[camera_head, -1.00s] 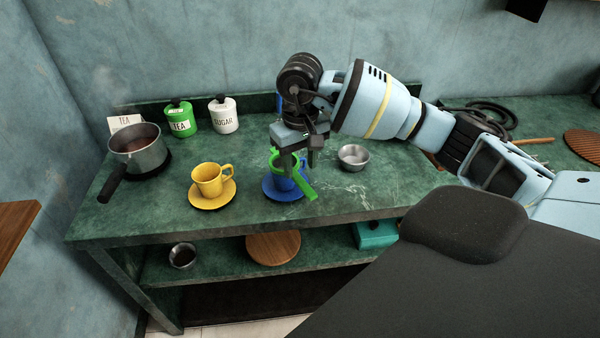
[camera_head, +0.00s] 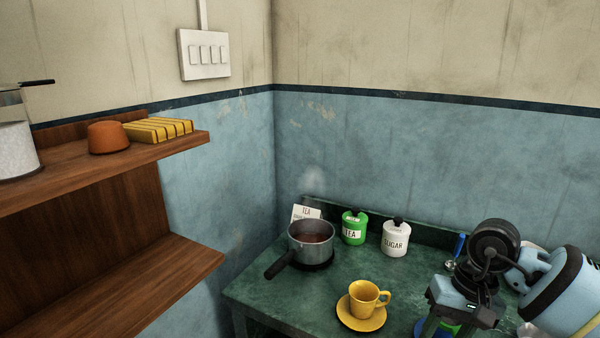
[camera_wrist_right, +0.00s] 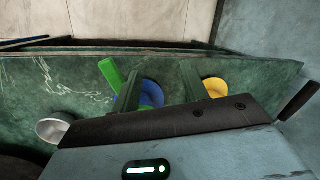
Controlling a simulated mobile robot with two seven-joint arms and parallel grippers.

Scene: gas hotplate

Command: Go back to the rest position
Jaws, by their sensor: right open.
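My right gripper (camera_head: 449,326) is at the lower right of the head view, above the green worktop, its fingertips near the bottom edge. In the right wrist view its two dark fingers (camera_wrist_right: 158,74) stand apart with nothing held between them. Beyond them are a blue cup and saucer (camera_wrist_right: 152,94) and a bright green handle-like piece (camera_wrist_right: 110,73) beside the left finger. In the head view the gripper hides most of the blue cup; a bit of blue saucer (camera_head: 419,327) shows. My left gripper is not in view.
On the worktop (camera_head: 262,293) stand a pot of dark liquid (camera_head: 311,241), a green TEA jar (camera_head: 354,228), a white SUGAR jar (camera_head: 396,238) and a yellow cup (camera_head: 364,298) on its saucer. A metal bowl (camera_wrist_right: 52,130) is near the gripper. Wooden shelves (camera_head: 150,285) stand left.

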